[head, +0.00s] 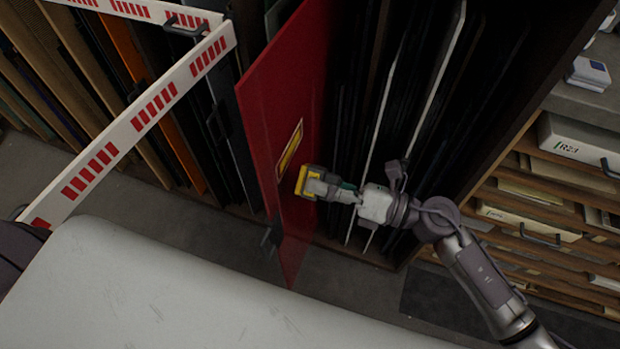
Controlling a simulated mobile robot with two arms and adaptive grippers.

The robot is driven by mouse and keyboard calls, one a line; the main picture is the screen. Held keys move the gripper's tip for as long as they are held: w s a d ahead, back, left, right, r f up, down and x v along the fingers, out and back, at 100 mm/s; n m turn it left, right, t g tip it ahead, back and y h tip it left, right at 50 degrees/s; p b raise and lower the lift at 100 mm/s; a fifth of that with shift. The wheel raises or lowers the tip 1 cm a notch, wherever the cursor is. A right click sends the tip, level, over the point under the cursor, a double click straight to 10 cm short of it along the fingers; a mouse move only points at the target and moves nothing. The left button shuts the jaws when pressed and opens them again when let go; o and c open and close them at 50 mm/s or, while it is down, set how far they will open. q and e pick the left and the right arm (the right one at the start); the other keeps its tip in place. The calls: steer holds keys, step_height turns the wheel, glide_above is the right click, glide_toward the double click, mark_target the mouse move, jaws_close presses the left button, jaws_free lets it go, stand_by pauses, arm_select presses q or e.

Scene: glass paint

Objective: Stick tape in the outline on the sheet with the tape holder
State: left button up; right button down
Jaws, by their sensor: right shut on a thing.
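The red sheet (287,85) stands upright and tilted in front of the rack. A narrow yellow outline (289,150) lies slantwise on its face. My right gripper (318,187) is shut on the yellow and grey tape holder (307,181). The holder is just below and right of the outline's lower end, close to the sheet's face. I cannot tell whether it touches the sheet. The gripper's fingers partly hide the holder. My left gripper is not in view.
A rack of upright panels (400,110) stands behind the sheet. A white bar with red marks (125,140) crosses the upper left. My pale base fills the bottom. Shelves with boxes (570,150) stand at the right. Grey floor (350,290) shows between.

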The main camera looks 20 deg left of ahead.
steer(key=shift+d, duration=0.95)
steer(key=d+b, duration=0.1)
steer(key=d, duration=0.2)
steer(key=shift+s, duration=0.1)
